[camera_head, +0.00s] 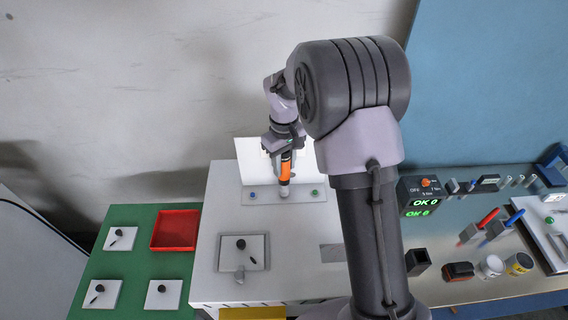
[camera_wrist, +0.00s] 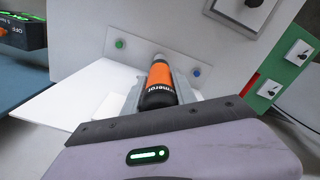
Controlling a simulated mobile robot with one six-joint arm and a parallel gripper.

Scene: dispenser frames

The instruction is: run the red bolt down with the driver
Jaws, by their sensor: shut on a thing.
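My gripper (camera_head: 284,149) is shut on the orange and black driver (camera_head: 285,170). The driver is roughly upright, its lower end over the middle of a grey strip (camera_head: 302,198). In the wrist view the driver (camera_wrist: 159,78) sits between my fingers, and the strip (camera_wrist: 148,47) lies beyond it. A blue bolt head (camera_head: 253,195) is left of the driver and a green one (camera_head: 315,192) is right of it. The red bolt is not visible; the driver covers the strip's middle. I cannot tell whether the tip touches anything there.
A controller box (camera_head: 418,196) at right shows green "OK 0". A white panel (camera_head: 253,158) stands behind the strip. A plate with a black knob (camera_head: 241,252) lies in front. A red tray (camera_head: 176,230) is on the green table at left. Tools and small containers crowd the right bench.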

